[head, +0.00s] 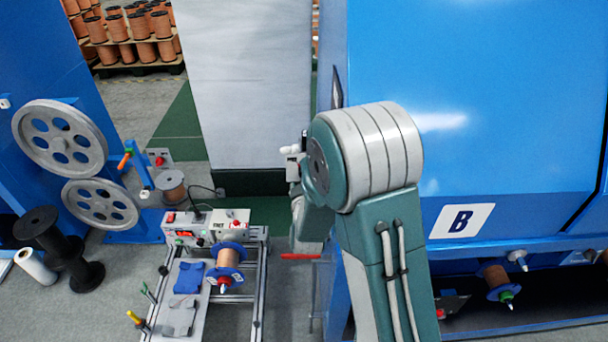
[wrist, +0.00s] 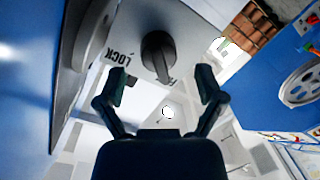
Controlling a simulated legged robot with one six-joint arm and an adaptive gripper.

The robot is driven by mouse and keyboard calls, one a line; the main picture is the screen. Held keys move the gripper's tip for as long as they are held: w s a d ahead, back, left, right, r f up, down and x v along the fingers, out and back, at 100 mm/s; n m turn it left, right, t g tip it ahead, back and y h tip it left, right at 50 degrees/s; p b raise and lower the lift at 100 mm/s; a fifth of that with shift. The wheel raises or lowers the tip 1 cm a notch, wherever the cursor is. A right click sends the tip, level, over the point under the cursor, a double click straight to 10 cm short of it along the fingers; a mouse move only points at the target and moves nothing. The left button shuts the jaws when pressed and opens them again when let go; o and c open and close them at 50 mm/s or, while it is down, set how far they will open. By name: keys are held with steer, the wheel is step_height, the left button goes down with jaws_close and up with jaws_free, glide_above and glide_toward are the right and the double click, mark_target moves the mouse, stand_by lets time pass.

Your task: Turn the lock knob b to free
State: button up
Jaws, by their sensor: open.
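In the wrist view a dark lock knob (wrist: 158,54) stands out from a light grey plate (wrist: 190,22). The word LOCK (wrist: 118,68) is printed to its left. Another label, mostly hidden, shows below the knob. I cannot tell for sure which mark the knob points to. My gripper (wrist: 163,84) is open and empty, its two dark fingers spread to the left and right just below the knob in the picture. It looks apart from the knob. In the head view my arm hides most of the gripper, and the knob does not show.
A blue cabinet with a B sign (head: 461,220) stands right of my arm. A tall pale panel (head: 247,85) is behind it. A small bench (head: 210,228) with a spool stands at lower left, near grey pulley wheels (head: 61,138). A red lever (head: 300,256) sticks out beside my arm.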

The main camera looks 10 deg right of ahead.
steer(key=f+v, duration=0.1)
steer(key=v, duration=0.8)
steer(key=shift+r, duration=0.4)
steer(key=shift+w+a+r, duration=0.1)
steer(key=shift+w+a, duration=0.05)
